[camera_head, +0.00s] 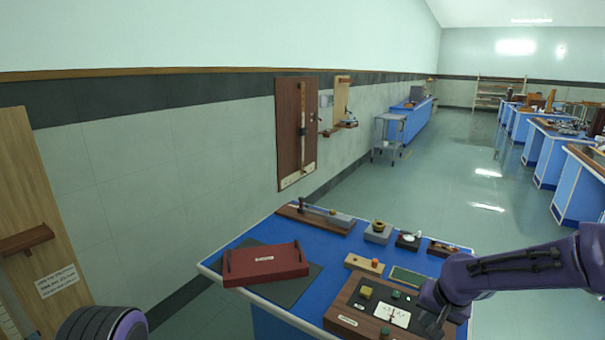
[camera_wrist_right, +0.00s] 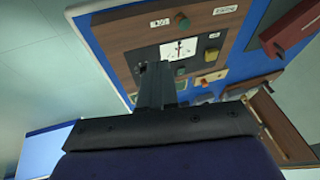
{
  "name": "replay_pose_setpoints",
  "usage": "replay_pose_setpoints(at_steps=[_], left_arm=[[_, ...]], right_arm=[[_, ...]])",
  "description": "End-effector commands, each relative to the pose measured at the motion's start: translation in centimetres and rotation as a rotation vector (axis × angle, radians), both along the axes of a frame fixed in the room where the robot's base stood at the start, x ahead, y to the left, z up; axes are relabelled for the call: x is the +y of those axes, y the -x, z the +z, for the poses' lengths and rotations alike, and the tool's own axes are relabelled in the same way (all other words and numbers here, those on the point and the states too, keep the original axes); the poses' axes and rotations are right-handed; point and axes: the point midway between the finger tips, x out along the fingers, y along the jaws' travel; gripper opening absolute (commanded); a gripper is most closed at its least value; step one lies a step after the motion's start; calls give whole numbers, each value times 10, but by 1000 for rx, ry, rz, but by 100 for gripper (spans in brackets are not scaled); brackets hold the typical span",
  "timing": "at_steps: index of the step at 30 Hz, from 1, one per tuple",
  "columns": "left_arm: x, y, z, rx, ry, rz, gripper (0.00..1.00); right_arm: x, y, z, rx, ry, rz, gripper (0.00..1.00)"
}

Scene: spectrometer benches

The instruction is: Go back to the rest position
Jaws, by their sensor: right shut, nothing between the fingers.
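My right arm comes in from the right in the head view. Its right gripper (camera_head: 436,324) is over the right end of the wooden meter box (camera_head: 345,318). In the right wrist view the two dark fingers of this gripper (camera_wrist_right: 155,75) are together with nothing between them. They point toward the meter box (camera_wrist_right: 130,38), whose white dial and knobs show beyond the tips. I cannot tell whether the fingertips touch it. My left gripper is not in the head view; only a rounded purple and black part of my own body shows at the bottom left.
A blue-topped bench (camera_head: 236,252) holds a red case (camera_head: 264,264) on a dark mat, a green-topped board (camera_head: 407,276) and several small instruments behind. A wall with a wooden panel (camera_head: 296,134) runs along the left. A metal cart (camera_head: 388,134) stands farther back. Open floor lies right of the bench.

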Motion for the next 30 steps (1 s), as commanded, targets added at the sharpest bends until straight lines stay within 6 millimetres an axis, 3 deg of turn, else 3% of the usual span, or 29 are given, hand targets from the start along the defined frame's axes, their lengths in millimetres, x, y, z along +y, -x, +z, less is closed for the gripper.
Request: replay_pose_setpoints(at_steps=[5,8,11,14,15,17,21,25,27,30], left_arm=[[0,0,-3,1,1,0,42],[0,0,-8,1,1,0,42],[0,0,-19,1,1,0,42],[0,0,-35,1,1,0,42],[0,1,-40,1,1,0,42],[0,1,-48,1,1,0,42],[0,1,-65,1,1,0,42],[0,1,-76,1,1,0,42],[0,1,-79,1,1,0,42],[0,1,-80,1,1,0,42]], right_arm=[[14,-8,-16,-148,-48,-3,0],[21,-5,-44,-227,-59,-18,0],[22,16,-96,-294,-43,-61,0],[13,69,-169,-320,33,-130,0],[7,94,-195,-314,75,-154,0],[-3,136,-228,-288,138,-183,0],[-18,239,-289,-156,255,-209,0],[-18,312,-325,7,286,-178,0],[-17,335,-338,62,292,-161,0],[-18,350,-345,97,294,-154,0]])
